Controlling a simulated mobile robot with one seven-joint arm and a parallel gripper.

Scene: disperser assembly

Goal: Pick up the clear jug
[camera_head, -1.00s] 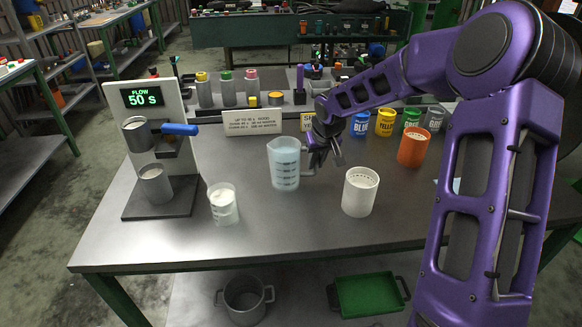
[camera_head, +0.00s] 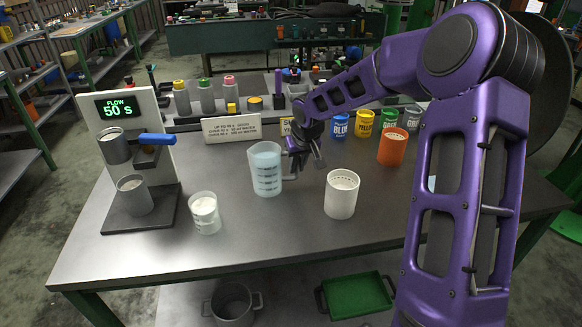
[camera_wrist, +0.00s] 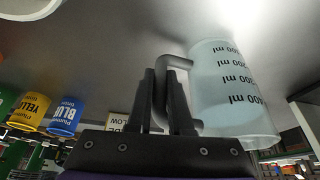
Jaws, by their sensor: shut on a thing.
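The clear jug (camera_head: 265,170) stands upright in the middle of the grey table, with its handle to the right. It looks pale blue, with dark volume marks. My gripper (camera_head: 307,163) comes from the right and is shut on the jug's handle. In the wrist view, the two dark fingers (camera_wrist: 163,100) lie on either side of the grey handle (camera_wrist: 176,64), and the jug (camera_wrist: 230,90) is beside them at the right. Its base appears to rest on the table.
A white perforated cup (camera_head: 341,196) stands right of the jug, and a small beaker (camera_head: 205,213) stands left. The flow stand (camera_head: 128,150) reads 50 s. A sign (camera_head: 232,129) and paint cans (camera_head: 363,124) stand behind; an orange cup (camera_head: 392,147) is farther right.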

